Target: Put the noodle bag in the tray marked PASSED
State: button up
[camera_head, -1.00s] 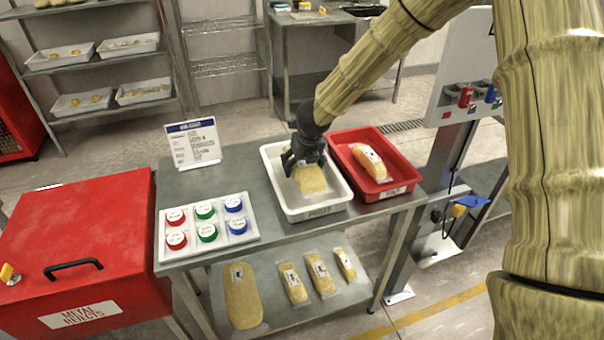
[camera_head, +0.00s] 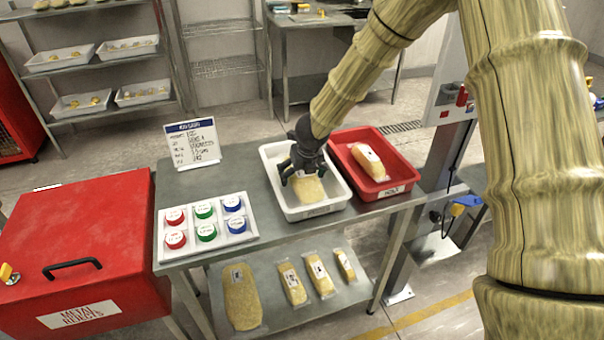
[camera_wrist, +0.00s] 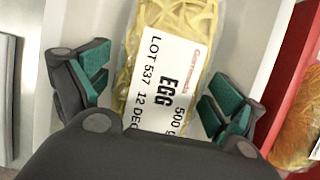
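The noodle bag (camera_head: 308,192) lies in the white tray (camera_head: 345,189), which has a front label too small to read surely. In the wrist view the clear bag of yellow noodles (camera_wrist: 202,22) bears a white label reading EGG, 500 g and LOT 537. My gripper (camera_head: 304,176) is over the tray, above the bag. In the wrist view my gripper (camera_wrist: 158,95) has its green-padded fingers spread, one on each side of the bag, with small gaps visible. The near end of the bag is hidden behind the gripper body.
A red tray (camera_head: 407,178) holding another bag (camera_head: 369,162) stands close on the right. Left are a rack of coloured round pieces (camera_head: 205,220) and a sign (camera_head: 194,143). Several bags lie on the lower shelf (camera_head: 268,318). A red metal-rejects bin (camera_head: 80,240) is far left.

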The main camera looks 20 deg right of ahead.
jog(key=shift+r, duration=0.15)
jog(key=v, duration=1)
jog(key=shift+s+r, duration=0.1)
jog(key=shift+r, duration=0.2)
jog(key=shift+s+r, duration=0.3)
jog(key=shift+r, duration=0.3)
